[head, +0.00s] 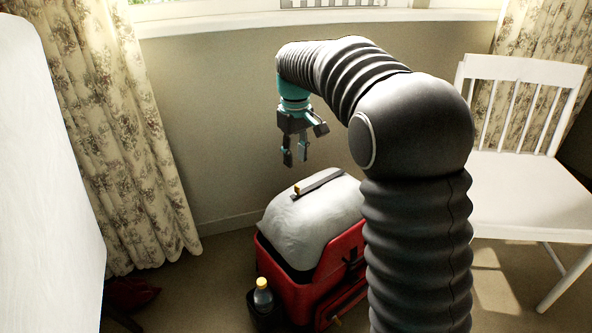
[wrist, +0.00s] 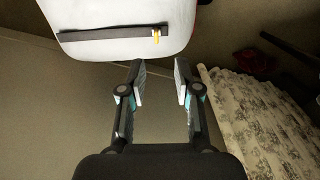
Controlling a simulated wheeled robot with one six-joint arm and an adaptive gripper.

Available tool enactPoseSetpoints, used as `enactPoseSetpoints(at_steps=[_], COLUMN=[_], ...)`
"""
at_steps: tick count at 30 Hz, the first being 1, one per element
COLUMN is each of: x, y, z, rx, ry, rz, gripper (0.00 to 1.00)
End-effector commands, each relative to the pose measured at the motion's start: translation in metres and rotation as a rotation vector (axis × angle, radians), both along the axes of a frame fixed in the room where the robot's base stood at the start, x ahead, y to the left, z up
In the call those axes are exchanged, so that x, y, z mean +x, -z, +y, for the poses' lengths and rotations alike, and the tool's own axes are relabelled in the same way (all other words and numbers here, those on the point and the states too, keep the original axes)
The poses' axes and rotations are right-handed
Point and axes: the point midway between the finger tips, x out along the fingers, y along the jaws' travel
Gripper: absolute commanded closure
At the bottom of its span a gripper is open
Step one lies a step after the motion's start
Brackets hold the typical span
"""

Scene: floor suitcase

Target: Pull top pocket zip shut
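A red suitcase (head: 297,293) stands on the floor with a bulging light grey top (head: 312,222). A dark strip, the top pocket zip (head: 322,183), runs along that top. A small orange-yellow zip pull (head: 297,190) sits at its left end in the head view. In the wrist view the zip strip (wrist: 105,34) crosses the pale top and the pull (wrist: 156,36) is at its right end. My gripper (head: 295,160) hangs above and behind the suitcase, fingers pointing down. In the wrist view its fingers (wrist: 160,82) are apart with nothing between them, clear of the pull.
A bottle with a yellow cap (head: 263,296) sits in a dark holder at the suitcase's front left. A white chair (head: 520,190) stands at the right. Floral curtains (head: 120,130) hang at the left, and a wall with a window sill is behind. Floor left of the suitcase is partly clear.

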Motion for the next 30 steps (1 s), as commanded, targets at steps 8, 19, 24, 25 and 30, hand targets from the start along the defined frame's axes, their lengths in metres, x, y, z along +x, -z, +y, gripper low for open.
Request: enactPoseSetpoints(at_steps=[8,19,24,25,30], x=[0.0,0.0,0.005,0.002,-0.028], y=[-0.022,-0.022,-0.002,0.007,0.021], z=[0.001,0.001,0.002,0.001,-0.008], rx=[0.001,0.001,0.008,0.007,0.01], ry=[-0.001,0.01,0.097,0.111,0.192], rz=[-0.001,-0.002,-0.029,-0.023,-0.034], gripper=[0.68,0.68,0.68,0.68,0.68])
